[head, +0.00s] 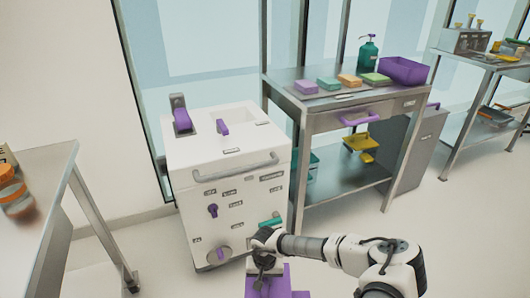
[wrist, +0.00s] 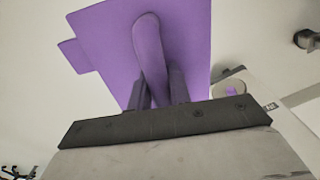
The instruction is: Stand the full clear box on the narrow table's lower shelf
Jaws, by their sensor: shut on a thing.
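My gripper (head: 262,272) is low at the bottom centre of the head view, in front of the white cabinet. In the wrist view its two dark fingers (wrist: 160,88) are shut on the purple handle (wrist: 150,48) of a flat purple panel (wrist: 108,45). Part of this purple thing (head: 278,284) also shows under the gripper in the head view; its lower part is cut off. I cannot tell whether it is the lid of the clear box; no clear walls show. A metal table (head: 345,105) with a lower shelf (head: 335,185) stands right of the cabinet.
The white cabinet (head: 228,155) with a bar handle stands left of the metal table. A teal bin (head: 313,166) and a yellow thing (head: 360,141) are at the lower shelf. Another table (head: 50,165) is at left, one (head: 485,60) at far right. The floor at right is clear.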

